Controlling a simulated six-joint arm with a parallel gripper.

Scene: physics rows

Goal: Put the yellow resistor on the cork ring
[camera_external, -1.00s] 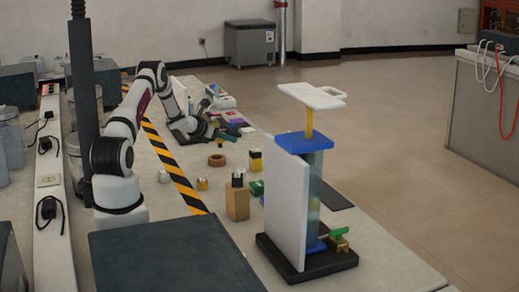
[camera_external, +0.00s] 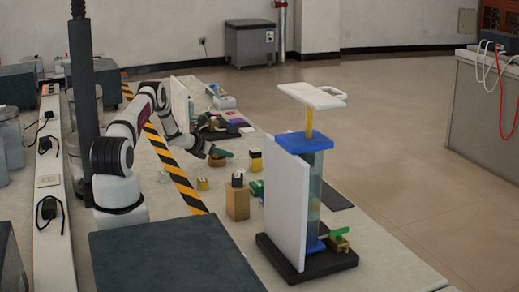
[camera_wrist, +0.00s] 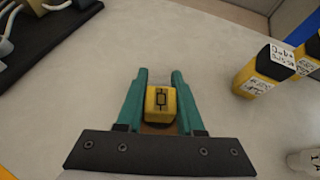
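The yellow resistor (camera_wrist: 160,102) is a small yellow block with a black resistor symbol on its top face. In the wrist view it sits between the green fingers of my gripper (camera_wrist: 160,90), which appear to touch it on both sides. The cork ring (camera_external: 217,162) lies on the table in the external view, with my gripper (camera_external: 221,153) low over it. A brown patch, seemingly the ring (camera_wrist: 158,129), shows just below the block in the wrist view. The resistor is too small or hidden to make out in the external view, and whether it rests on the ring is unclear.
A yellow-and-black block (camera_external: 255,160) stands right of the ring; labelled yellow-and-black blocks (camera_wrist: 265,70) show in the wrist view. A wooden block (camera_external: 237,204) and a tall blue-topped apparatus (camera_external: 304,143) stand nearer the camera. A dark tray (camera_wrist: 38,38) lies at upper left.

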